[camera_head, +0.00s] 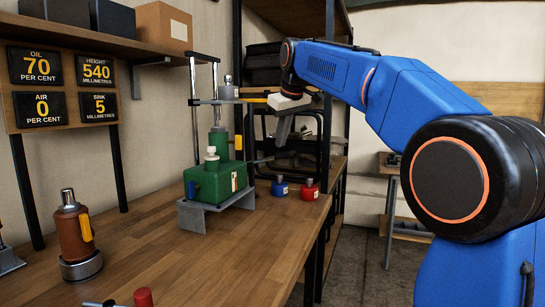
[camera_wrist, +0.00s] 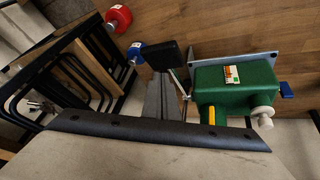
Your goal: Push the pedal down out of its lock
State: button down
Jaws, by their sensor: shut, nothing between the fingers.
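The green pump unit (camera_head: 217,181) stands on a grey metal bracket on the wooden bench; it also shows in the wrist view (camera_wrist: 237,88). A thin rod runs from its side to a black pedal pad (camera_wrist: 165,57). In the head view the rod (camera_head: 262,160) points right, and the pad is hard to tell from the dark frame behind. My gripper (camera_head: 281,138) is shut and empty, pointing down near the pedal. In the wrist view its fingertips (camera_wrist: 158,85) are beside the pad's lower edge; I cannot tell whether they touch.
Blue (camera_head: 279,187) and red (camera_head: 307,189) bottles stand right of the pump. A brown cylinder (camera_head: 74,235) stands at the front left. Wall displays (camera_head: 67,87) read oil 70, height 540, air 0, sink 5. A black rack (camera_head: 300,135) stands behind. The middle of the bench is clear.

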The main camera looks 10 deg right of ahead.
jog(key=shift+f, duration=0.2)
jog(key=shift+s+d+f, duration=0.15)
jog(key=shift+d+f, duration=0.1)
jog(key=shift+f, duration=0.7)
jog(key=shift+s+d+f, duration=0.15)
jog(key=shift+d+f, duration=0.05)
jog(key=shift+f, duration=0.75)
jog(key=shift+w+a+r, duration=0.1)
jog(key=shift+a+r, duration=0.05)
jog(key=shift+r, duration=1)
jog(key=shift+w+a+r, duration=0.1)
jog(key=shift+a+r, duration=0.05)
jog(key=shift+r, duration=1.05)
jog(key=shift+w+a+r, duration=0.1)
jog(key=shift+a+r, duration=0.05)
jog(key=shift+r, duration=1)
jog(key=s+d+f+m, duration=0.2)
jog(key=s+d+f, duration=0.1)
jog(key=s+f, duration=1.7)
jog(key=s+d+f+m, duration=0.2)
jog(key=s+f+m, duration=0.1)
jog(key=s+f, duration=1.7)
jog(key=shift+s+d+m+g+h, duration=0.3)
jog(key=shift+s+d+g, duration=0.1)
jog(key=shift+s, duration=0.6)
